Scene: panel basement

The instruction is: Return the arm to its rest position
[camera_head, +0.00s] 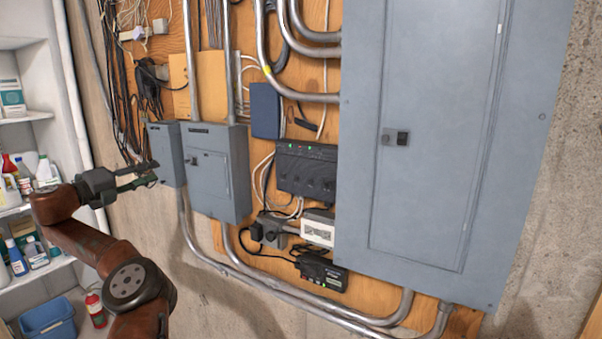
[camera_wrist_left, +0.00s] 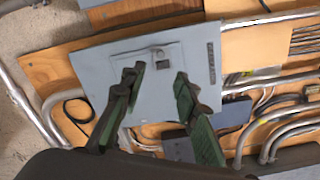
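My left arm comes in from the lower left of the head view. Its left gripper (camera_head: 150,174) is beside the left edge of a small grey electrical box (camera_head: 166,153); I cannot tell from the head view whether it touches. In the left wrist view the two green-padded fingers of the left gripper (camera_wrist_left: 158,88) are spread apart with nothing between them. A grey box with a small latch (camera_wrist_left: 105,60) lies beyond the fingertips. My right gripper is in neither view.
A wooden board carries a second grey box (camera_head: 215,180), conduits, cables, a black power unit (camera_head: 306,172) and a large grey panel (camera_head: 435,130). Shelves with bottles (camera_head: 30,250) stand at left. A blue bin (camera_head: 47,318) and red extinguisher (camera_head: 96,309) are at lower left.

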